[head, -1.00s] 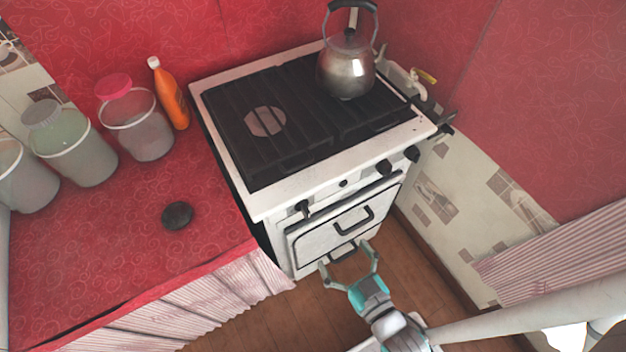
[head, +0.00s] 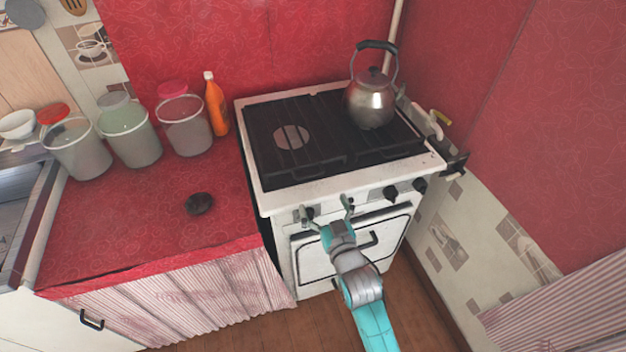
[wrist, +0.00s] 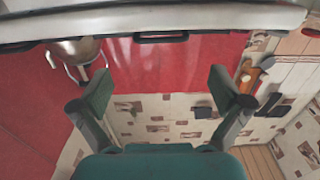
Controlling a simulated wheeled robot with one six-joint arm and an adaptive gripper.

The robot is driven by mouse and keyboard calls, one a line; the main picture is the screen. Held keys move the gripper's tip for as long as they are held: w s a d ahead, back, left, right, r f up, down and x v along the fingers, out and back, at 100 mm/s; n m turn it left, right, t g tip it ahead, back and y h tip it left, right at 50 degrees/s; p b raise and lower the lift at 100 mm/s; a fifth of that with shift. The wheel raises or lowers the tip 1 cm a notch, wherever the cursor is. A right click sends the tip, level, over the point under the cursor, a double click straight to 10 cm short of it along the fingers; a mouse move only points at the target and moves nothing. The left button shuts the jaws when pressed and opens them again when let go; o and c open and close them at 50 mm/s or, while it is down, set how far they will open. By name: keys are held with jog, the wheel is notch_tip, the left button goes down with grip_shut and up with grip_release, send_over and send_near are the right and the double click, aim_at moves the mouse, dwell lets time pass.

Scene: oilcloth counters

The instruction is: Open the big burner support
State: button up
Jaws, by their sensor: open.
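The white stove (head: 278,197) has dark burner supports on top. The left support (head: 275,165) lies flat over a pale round burner disc, with a raised handle-like bar on its front edge. The right support (head: 405,150) lies flat with a metal kettle (head: 370,105) on it. Which one is the big support is hard to tell. My gripper (head: 326,209) is open and empty at the stove's front, near the knobs and below the top's edge. The wrist view looks upside down: my gripper (wrist: 163,92) has nothing between its fingers, and a black handle-like bar (wrist: 160,37) shows beyond the stove edge.
Black knobs (head: 390,192) line the stove's front above the oven door (head: 340,240). Left of the stove, the red counter (head: 130,225) holds an orange bottle (head: 216,105), several jars and a dark round object (head: 199,203). A pipe and tap (head: 437,118) stand at right.

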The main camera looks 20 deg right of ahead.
aim_at(311, 176)
jog(key=w, duration=1)
jog(key=shift+w, duration=0.15)
